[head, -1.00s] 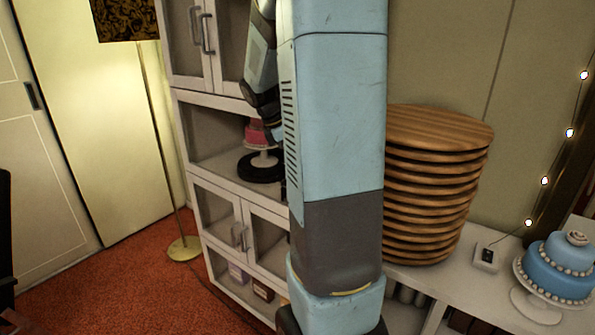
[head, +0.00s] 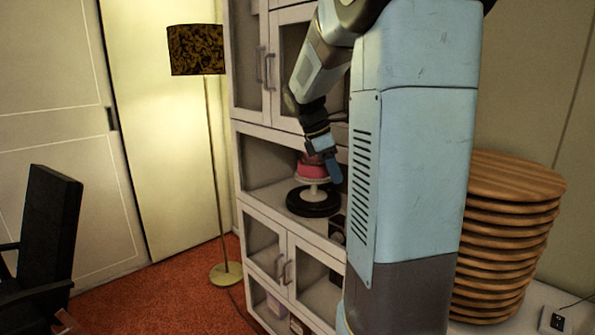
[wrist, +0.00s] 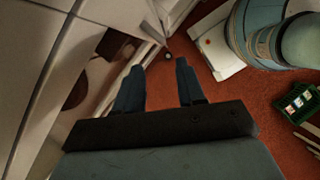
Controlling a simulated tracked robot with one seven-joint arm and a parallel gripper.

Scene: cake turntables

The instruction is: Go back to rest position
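My gripper (head: 326,162) hangs in front of the cabinet's open niche in the head view, pointing down. In the wrist view my gripper (wrist: 156,68) has its two fingers spread, with only floor and cabinet edge seen between them, so it is open and empty. Behind it in the head view, a pink cake (head: 310,171) on a white stand sits on a black turntable (head: 313,205) in the niche. The gripper overlaps the cake's right side in the picture. I cannot tell the exact gap between them.
The white cabinet (head: 262,217) stands close to my arm. A floor lamp (head: 197,50) is left of it, and a black chair (head: 45,240) at far left. A stack of round wooden boards (head: 512,190) is at right. Red carpet (head: 170,300) is open at lower left.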

